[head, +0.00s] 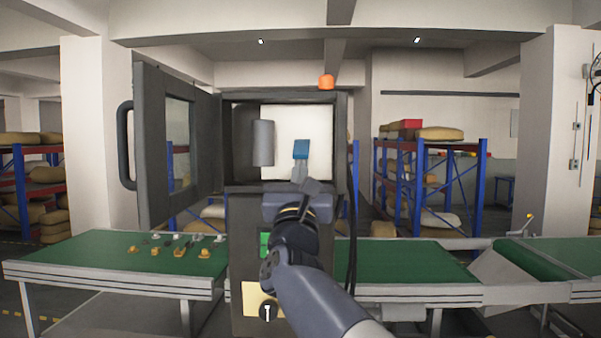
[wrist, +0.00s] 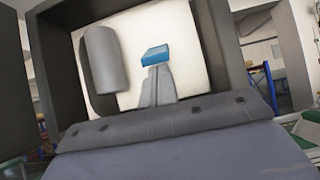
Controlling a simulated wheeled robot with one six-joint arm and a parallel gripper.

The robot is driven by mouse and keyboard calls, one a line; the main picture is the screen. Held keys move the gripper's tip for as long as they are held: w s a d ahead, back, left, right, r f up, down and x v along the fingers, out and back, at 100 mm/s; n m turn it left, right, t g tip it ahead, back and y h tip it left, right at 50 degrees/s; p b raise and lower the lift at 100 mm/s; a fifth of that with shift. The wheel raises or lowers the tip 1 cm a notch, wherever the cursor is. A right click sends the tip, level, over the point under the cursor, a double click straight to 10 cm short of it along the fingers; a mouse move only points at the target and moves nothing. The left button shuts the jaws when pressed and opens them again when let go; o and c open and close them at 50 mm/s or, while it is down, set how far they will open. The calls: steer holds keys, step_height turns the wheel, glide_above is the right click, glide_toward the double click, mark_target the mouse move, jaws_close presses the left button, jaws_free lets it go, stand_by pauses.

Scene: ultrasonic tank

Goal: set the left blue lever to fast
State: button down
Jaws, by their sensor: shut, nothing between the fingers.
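A blue block (head: 301,149) shows before the pale back of the open dark cabinet (head: 339,140), right at the tips of my fingers; it also shows in the wrist view (wrist: 155,54). It is the only such blue piece I see, and I cannot tell whether it is the left lever's handle. No speed marking is legible. My gripper (head: 299,166) points into the cabinet, its grey fingers together and empty in the wrist view (wrist: 156,70). I cannot tell whether the fingers touch the blue block. My arm hides part of the cabinet's lower front.
A grey cylinder (head: 263,143) hangs left of the blue block, inside the cabinet. The cabinet door (head: 151,150) stands open to the left. Green-topped tables (head: 100,255) flank the cabinet, the left one with small parts. An orange beacon (head: 326,82) sits on top.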

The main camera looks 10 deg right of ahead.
mark_target(300, 154)
steer(key=shift+s+a+r+g, duration=0.1)
steer(key=shift+s+r+g, duration=0.15)
steer(key=shift+g, duration=0.25)
steer(key=shift+s+r, duration=0.1)
steer(key=shift+r, duration=0.15)
steer(key=shift+s+a+r+b, duration=0.1)
steer(key=shift+s+r+b, duration=0.15)
steer(key=shift+r+b, duration=0.35)
steer(key=shift+s+a+r+b, duration=0.1)
steer(key=shift+s+r+b, duration=0.1)
steer(key=shift+r+b, duration=0.35)
